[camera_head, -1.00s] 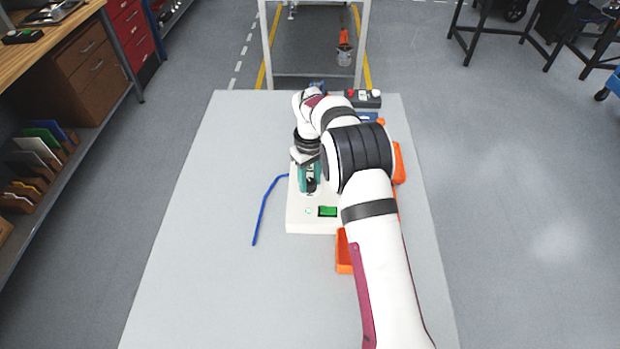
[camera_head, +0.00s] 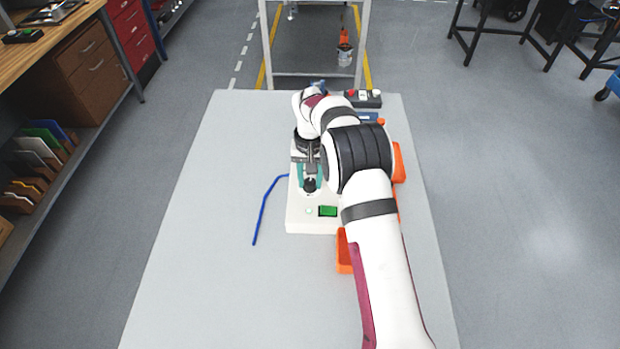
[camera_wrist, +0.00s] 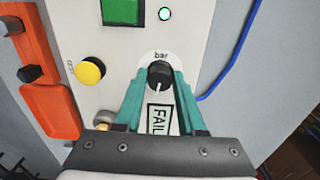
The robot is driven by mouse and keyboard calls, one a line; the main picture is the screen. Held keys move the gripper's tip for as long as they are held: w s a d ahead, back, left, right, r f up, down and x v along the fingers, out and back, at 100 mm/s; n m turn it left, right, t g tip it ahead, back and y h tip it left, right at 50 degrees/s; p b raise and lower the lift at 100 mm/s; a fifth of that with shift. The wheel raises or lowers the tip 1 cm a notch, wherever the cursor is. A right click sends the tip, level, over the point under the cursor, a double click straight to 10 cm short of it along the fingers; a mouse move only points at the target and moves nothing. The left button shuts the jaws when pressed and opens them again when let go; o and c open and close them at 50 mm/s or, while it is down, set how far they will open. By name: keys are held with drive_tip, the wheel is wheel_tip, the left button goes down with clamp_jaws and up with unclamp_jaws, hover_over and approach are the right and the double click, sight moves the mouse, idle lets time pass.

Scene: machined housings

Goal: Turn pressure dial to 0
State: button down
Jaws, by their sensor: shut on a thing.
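The pressure dial (camera_wrist: 160,76) is a black round knob with a white pointer line, on a white panel below the word "bar" in the wrist view. Its pointer faces down in that view, toward a label reading "FAIL". My gripper (camera_wrist: 160,84) has teal fingers, shut on the knob from both sides. In the head view my gripper (camera_head: 309,182) is over the white housing (camera_head: 300,220), and the dark knob (camera_head: 309,186) shows between its fingers. The scale marks around the dial are mostly hidden by the fingers.
A yellow test button (camera_wrist: 90,70), a green display (camera_wrist: 123,11) and a lit green lamp (camera_wrist: 165,13) are on the panel. Orange parts (camera_head: 344,252) lie right of the housing. A blue cable (camera_head: 262,215) lies left. The table's (camera_head: 215,290) left and front are clear.

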sight(310, 181)
drive_tip(key=m, duration=0.5)
drive_tip(key=shift+m, duration=2.5)
drive_tip(key=c, duration=0.5)
unclamp_jaws()
wheel_tip(310, 181, up, 16)
